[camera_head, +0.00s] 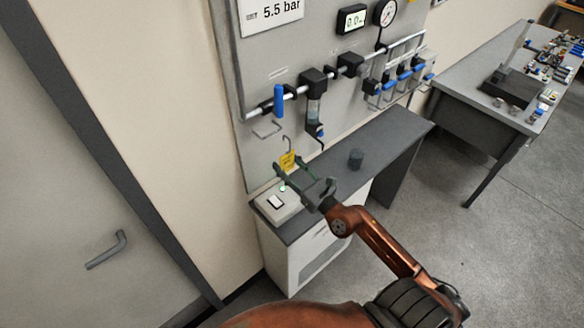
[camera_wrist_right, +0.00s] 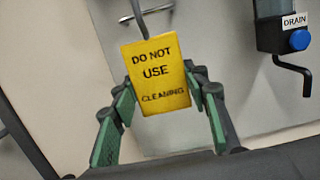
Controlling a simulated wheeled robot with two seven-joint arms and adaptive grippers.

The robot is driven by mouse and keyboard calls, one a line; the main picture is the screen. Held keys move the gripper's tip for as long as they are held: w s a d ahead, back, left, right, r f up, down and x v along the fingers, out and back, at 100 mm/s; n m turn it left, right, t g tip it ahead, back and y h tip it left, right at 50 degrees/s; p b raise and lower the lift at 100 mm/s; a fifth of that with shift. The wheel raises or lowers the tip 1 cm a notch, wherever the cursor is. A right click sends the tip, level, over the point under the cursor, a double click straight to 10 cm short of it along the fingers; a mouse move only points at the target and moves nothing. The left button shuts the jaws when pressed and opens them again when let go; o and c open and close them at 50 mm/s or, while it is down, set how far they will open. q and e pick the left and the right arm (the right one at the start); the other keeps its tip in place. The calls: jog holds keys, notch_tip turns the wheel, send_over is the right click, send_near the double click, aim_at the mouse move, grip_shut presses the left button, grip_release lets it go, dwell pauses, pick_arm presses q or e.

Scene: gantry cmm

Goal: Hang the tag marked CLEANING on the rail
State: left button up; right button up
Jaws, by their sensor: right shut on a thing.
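The yellow tag (camera_head: 288,161) reads DO NOT USE and CLEANING in the right wrist view (camera_wrist_right: 160,75). A grey wire hook rises from its top; the hook's upper end is cut off in the wrist view. My right gripper (camera_head: 291,169) is shut on the tag, with a green finger at each side edge (camera_wrist_right: 159,97). The tag is nearly upright, in front of the panel. A small bent wire rail (camera_head: 267,131) sticks out from the panel, above and left of the tag in the head view. It also shows at the wrist view's top (camera_wrist_right: 147,13), apparently apart from the hook.
The grey panel (camera_head: 262,62) carries a pipe with a blue-handled valve (camera_head: 278,100) and a filter with a DRAIN label (camera_wrist_right: 295,20). Below are a narrow bench (camera_head: 330,160), a switch box (camera_head: 277,203) and a dark cup (camera_head: 355,158). A cluttered table (camera_head: 455,105) stands right.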

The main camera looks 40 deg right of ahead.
aim_at(266, 149)
jog(key=shift+w+a, duration=0.15)
jog(key=shift+w, duration=1.55)
jog(key=shift+w+a, duration=0.15)
jog(key=shift+w, duration=1.75)
jog(key=shift+w+f, duration=0.1)
jog(key=shift+f, duration=0.25)
jog(key=shift+f+b, duration=0.8)
jog(key=shift+b, duration=0.05)
jog(key=o, duration=1)
